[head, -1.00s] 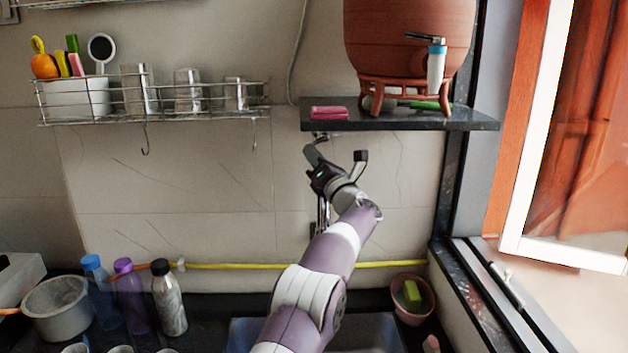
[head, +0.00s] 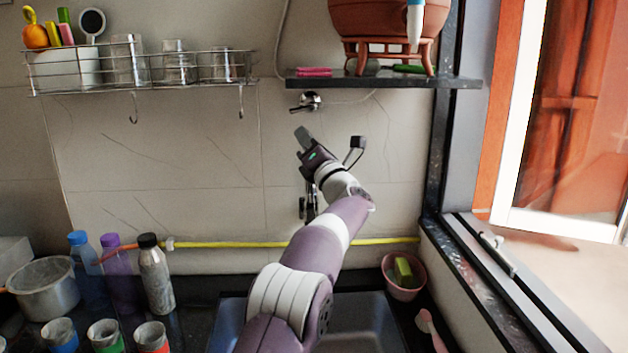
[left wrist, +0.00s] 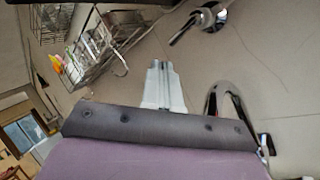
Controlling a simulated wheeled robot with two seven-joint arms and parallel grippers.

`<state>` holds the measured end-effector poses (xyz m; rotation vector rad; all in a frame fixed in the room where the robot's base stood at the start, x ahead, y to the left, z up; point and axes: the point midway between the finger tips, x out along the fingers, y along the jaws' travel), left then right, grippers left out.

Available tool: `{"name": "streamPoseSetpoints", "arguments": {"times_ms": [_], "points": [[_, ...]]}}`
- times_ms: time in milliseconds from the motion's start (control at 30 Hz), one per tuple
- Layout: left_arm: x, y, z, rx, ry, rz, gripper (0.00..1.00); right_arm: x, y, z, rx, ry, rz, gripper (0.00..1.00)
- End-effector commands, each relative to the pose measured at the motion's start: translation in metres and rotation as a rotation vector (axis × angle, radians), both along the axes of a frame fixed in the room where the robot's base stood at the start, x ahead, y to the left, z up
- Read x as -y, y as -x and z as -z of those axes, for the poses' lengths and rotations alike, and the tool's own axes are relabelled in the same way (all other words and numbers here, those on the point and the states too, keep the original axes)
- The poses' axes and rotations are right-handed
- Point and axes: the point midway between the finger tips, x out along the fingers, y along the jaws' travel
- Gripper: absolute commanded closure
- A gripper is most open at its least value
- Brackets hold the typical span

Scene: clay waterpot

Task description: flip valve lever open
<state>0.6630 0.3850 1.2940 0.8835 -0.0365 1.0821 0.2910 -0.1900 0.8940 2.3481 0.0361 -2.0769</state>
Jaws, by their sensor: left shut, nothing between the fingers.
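A small chrome wall valve (head: 308,101) with a lever handle sits under the dark shelf in the head view. The valve also shows at the top of the left wrist view (left wrist: 208,17), its lever pointing down to the left. My left gripper (head: 303,137) is below the valve, apart from it, with its fingers pointing up and shut on nothing. The shut fingers also show in the left wrist view (left wrist: 161,72). The terracotta waterpot (head: 385,18) stands on the shelf. Its white and blue tap (head: 415,26) is cut off by the top edge. My right gripper is out of view.
The dark shelf (head: 375,80) overhangs the valve. A wire rack (head: 150,70) with glasses hangs at left. A curved chrome faucet (left wrist: 222,95) is to the right of the fingers in the wrist view. Bottles, cups and a pot (head: 43,285) crowd the left counter. A window frame stands at right.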

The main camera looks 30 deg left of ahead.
Motion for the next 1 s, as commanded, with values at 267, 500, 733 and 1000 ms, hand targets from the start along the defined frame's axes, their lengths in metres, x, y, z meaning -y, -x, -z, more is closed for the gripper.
{"name": "streamPoseSetpoints", "arguments": {"times_ms": [267, 500, 733, 1000], "points": [[0.032, 0.033, 0.034, -0.004, 0.001, 0.002, 1.0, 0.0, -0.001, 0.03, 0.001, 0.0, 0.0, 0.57], [0.041, 0.042, 0.04, -0.003, 0.001, 0.002, 1.0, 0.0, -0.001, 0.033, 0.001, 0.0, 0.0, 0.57], [0.041, 0.042, 0.039, -0.004, 0.001, 0.001, 1.0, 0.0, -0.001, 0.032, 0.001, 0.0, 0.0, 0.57], [0.04, 0.042, 0.039, -0.002, 0.001, 0.0, 1.0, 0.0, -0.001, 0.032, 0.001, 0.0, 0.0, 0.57]]}}
